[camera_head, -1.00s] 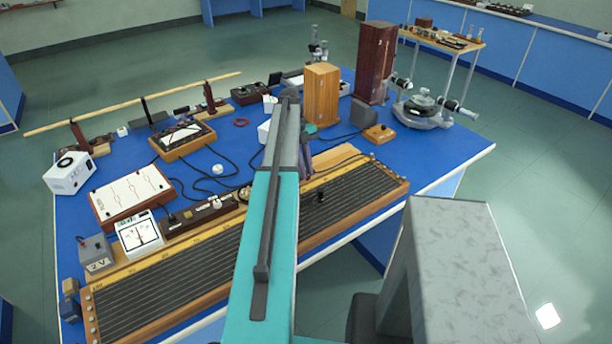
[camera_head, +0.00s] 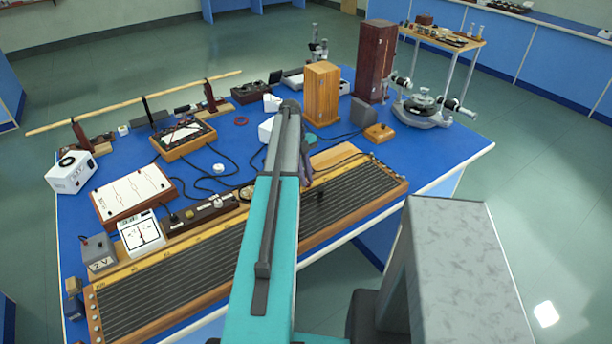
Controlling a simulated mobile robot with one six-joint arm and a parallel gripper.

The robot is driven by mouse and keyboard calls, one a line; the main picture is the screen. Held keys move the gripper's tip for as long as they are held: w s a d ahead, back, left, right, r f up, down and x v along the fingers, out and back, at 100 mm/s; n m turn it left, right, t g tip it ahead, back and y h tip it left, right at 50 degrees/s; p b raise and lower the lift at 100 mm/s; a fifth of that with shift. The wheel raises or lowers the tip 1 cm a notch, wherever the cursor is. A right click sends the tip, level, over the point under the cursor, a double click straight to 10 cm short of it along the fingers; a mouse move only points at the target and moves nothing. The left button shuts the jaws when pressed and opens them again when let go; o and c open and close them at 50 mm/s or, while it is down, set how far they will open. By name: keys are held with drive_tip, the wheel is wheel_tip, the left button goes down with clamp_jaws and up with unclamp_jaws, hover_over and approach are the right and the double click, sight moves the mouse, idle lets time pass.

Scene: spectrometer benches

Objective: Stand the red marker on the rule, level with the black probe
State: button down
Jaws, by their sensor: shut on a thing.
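The rule is the pale wooden scale strip (camera_head: 165,255) along the far edge of the long wire board (camera_head: 160,290). The black probe (camera_head: 320,196) stands small and dark on the wires, right of my arm. My gripper (camera_head: 308,182) is seen from behind, low over the far side of the board near the rule, a little left of and beyond the probe. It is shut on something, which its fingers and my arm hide. I see no red marker standing elsewhere. My arm also covers the middle of the rule and board.
A wooden box (camera_head: 322,95) and a darker tall box (camera_head: 375,62) stand beyond my gripper. A dark switch strip (camera_head: 200,213), a white dial meter (camera_head: 141,234) and black cables lie behind the rule.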

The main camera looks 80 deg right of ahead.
drive_tip(key=shift+f, duration=0.1)
drive_tip(key=c, duration=1.7)
unclamp_jaws()
drive_tip(key=shift+c, duration=0.2)
drive_tip(key=shift+r, duration=0.2)
drive_tip(key=b+v, duration=0.2)
drive_tip(key=v, duration=0.9)
drive_tip(key=shift+d+r, duration=0.2)
drive_tip(key=shift+r, duration=0.15)
